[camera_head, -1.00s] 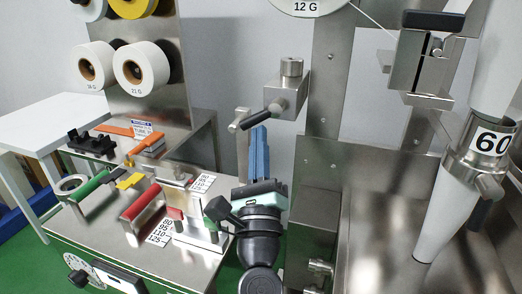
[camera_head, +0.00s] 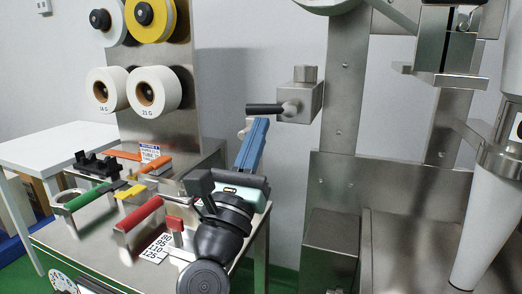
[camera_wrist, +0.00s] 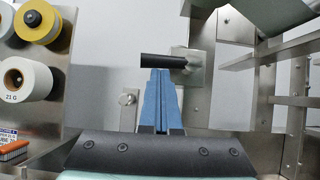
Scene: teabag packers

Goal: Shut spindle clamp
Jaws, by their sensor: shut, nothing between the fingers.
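The spindle clamp is a grey metal block (camera_head: 301,102) with a short knob on top, fixed to the steel upright. Its black-handled lever (camera_head: 264,109) points left, about level. In the wrist view the black lever (camera_wrist: 162,61) lies across the picture just beyond my fingertips, and the block (camera_wrist: 188,70) is to its right. My gripper (camera_head: 262,122) has blue fingers pointing up, shut and empty. The tips are just below the lever in the head view. I cannot tell whether they touch it. In the wrist view the shut fingers (camera_wrist: 160,74) meet in the middle.
A steel bench at the left holds a red handle (camera_head: 139,214), a green handle (camera_head: 88,197) and other tools. White rolls (camera_head: 154,89) and a yellow roll (camera_head: 150,14) hang on a panel. A steel cabinet (camera_head: 330,250) stands right of my arm.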

